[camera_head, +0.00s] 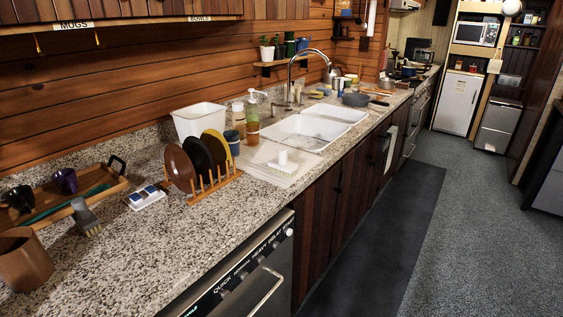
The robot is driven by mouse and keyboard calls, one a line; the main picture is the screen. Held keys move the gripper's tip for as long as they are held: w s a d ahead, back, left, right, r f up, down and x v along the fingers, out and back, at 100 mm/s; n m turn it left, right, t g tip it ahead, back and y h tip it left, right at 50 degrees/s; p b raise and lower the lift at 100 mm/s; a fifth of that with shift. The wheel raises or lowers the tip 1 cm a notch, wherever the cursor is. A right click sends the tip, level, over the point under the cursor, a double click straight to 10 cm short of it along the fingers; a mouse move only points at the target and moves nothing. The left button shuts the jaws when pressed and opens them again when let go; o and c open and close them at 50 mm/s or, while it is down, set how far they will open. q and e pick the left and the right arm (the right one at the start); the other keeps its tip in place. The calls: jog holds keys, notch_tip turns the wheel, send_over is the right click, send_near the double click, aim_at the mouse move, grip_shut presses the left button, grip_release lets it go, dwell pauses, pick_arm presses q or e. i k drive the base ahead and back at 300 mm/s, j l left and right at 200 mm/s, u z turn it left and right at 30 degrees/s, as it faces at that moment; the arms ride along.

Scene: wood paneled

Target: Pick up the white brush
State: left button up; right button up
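A small brush (85,217) with a greyish-white handle and pale bristles is on the granite counter at the lower left. Neither of my grippers is in view.
A wooden rack (215,187) holds several coloured plates. A white dish (146,198) with blue items lies left of it. Bottles (252,118) and a white bin (199,121) stand by the sink (300,133). The counter front and the floor (470,240) are clear.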

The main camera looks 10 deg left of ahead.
aim_at(280, 165)
jog(key=i+l+u, duration=0.1)
jog(key=i+l, duration=0.2)
jog(key=i, duration=0.15)
jog(key=i+l+u, duration=0.1)
jog(key=i+l, duration=0.25)
jog(key=i, duration=0.1)
